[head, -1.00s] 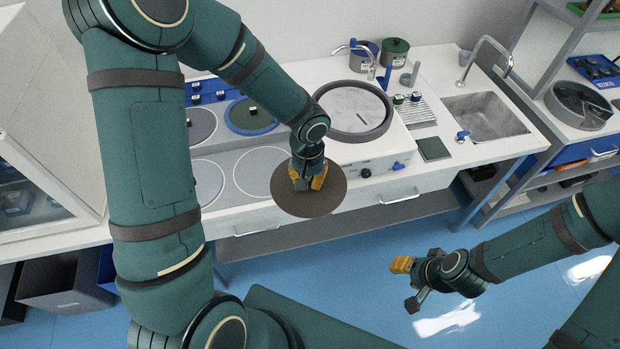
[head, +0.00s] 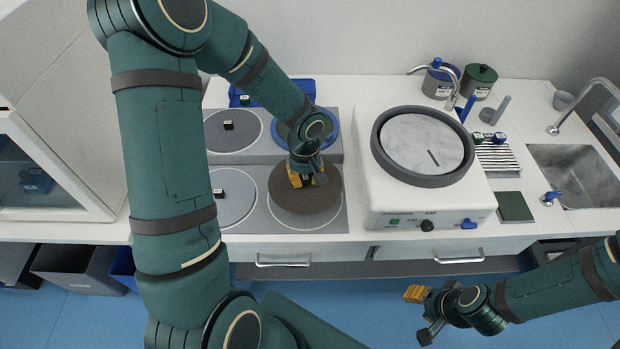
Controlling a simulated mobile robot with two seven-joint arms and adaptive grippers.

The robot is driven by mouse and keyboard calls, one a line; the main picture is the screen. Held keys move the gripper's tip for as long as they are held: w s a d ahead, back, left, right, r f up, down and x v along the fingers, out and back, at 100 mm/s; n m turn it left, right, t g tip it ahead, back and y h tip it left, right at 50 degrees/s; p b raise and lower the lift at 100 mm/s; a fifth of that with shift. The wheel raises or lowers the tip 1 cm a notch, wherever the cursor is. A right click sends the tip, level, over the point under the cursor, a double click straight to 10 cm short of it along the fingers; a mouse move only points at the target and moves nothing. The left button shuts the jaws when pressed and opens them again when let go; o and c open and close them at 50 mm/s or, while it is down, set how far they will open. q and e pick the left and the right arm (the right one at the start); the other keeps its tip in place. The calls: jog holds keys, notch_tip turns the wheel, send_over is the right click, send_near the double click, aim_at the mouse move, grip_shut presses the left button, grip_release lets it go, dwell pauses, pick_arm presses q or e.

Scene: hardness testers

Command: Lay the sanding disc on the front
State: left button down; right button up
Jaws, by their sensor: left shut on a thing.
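My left gripper (head: 307,179) is shut on a brown sanding disc (head: 305,202). The disc is over the front right circle of the grey board (head: 263,222). I cannot tell whether it touches the board or is a little above it. A light circle edge shows just below the disc. My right gripper (head: 420,312) hangs in front of the counter, apart from everything, with its yellow fingertip pad toward the left; its jaws look apart and empty.
The grinding machine (head: 380,206) with a round grey-rimmed bowl (head: 423,147) stands right of the board. A blue-rimmed disc (head: 333,130) lies on the back right circle. Labelled discs (head: 233,142) lie on the left circles. A sink (head: 572,172) is at the far right.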

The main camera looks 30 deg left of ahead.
aim_at(305, 192)
pick_arm(q)
jog(key=shift+s+d+f, duration=0.1)
jog(key=shift+s+f, duration=0.1)
jog(key=shift+f, duration=0.1)
jog(key=shift+f+b, duration=0.35)
jog(key=shift+b, duration=0.05)
jog(key=shift+f+b, duration=0.9)
jog(key=shift+f, duration=0.6)
pick_arm(e)
jog(key=shift+s+f, duration=0.2)
jog(key=shift+f, duration=1.15)
pick_arm(q)
jog(key=shift+f+b, duration=0.6)
jog(key=shift+b, duration=0.2)
pick_arm(e)
jog(key=shift+f, duration=0.75)
pick_arm(q)
jog(key=c, duration=1)
grip_release()
notch_tip(305, 192, up, 12)
jog(key=shift+r, duration=0.1)
